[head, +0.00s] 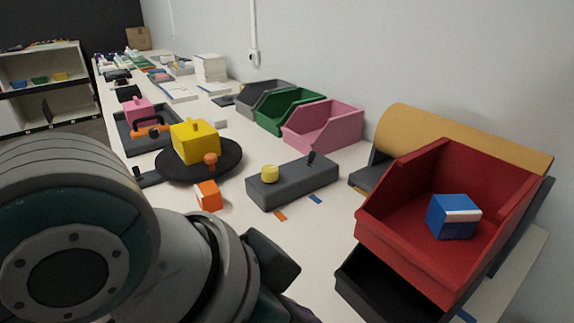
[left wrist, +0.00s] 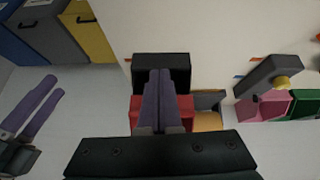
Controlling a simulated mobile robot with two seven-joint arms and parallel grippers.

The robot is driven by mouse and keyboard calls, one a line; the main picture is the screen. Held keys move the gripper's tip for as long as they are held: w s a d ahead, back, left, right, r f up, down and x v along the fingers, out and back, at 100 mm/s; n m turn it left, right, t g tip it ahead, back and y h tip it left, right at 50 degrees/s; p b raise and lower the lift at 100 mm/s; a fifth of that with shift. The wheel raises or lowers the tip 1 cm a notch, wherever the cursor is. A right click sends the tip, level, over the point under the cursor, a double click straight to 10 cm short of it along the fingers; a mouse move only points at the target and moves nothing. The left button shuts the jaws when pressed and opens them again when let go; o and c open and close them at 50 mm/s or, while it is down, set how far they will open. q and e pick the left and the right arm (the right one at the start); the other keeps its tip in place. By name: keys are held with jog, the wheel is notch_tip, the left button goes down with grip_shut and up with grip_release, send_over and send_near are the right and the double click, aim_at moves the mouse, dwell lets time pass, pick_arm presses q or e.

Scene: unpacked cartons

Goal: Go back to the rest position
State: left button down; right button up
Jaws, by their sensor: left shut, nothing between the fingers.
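My left arm fills the lower left of the head view, and only a sliver of its purple fingers shows at the bottom edge. In the left wrist view my left gripper (left wrist: 158,75) has its purple fingers together with nothing between them. Behind them in that picture are the black bin (left wrist: 176,61) and the red bin (left wrist: 184,104). A second gripper with purple fingers, my right gripper (left wrist: 56,86), shows at the left of the left wrist view. Its fingers are spaced apart and empty. It is not seen in the head view.
The red bin (head: 400,225) holds a blue box (head: 452,216), above the black bin (head: 385,290) at the table's right. A grey block (head: 292,186) with a yellow knob, an orange cube (head: 208,195) and a black turntable (head: 225,168) with a yellow box (head: 195,142) stand near my left arm.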

pick_arm(q)
jog(key=s+a+r+n+y+p, duration=0.35)
jog(key=s+a+r+p, duration=0.3)
jog(key=a, duration=0.35)
jog(key=s+a+r+n+y+p, duration=0.2)
jog(key=s+a+r+n+p, duration=0.4)
jog(key=a, duration=0.4)
notch_tip(320, 180, up, 36)
jog(key=m+p, duration=0.1)
jog(key=p, duration=3.4)
jog(key=shift+s+f, duration=0.15)
jog(key=shift+s, duration=0.15)
pick_arm(e)
notch_tip(320, 180, up, 50)
jog(key=shift+f, duration=0.25)
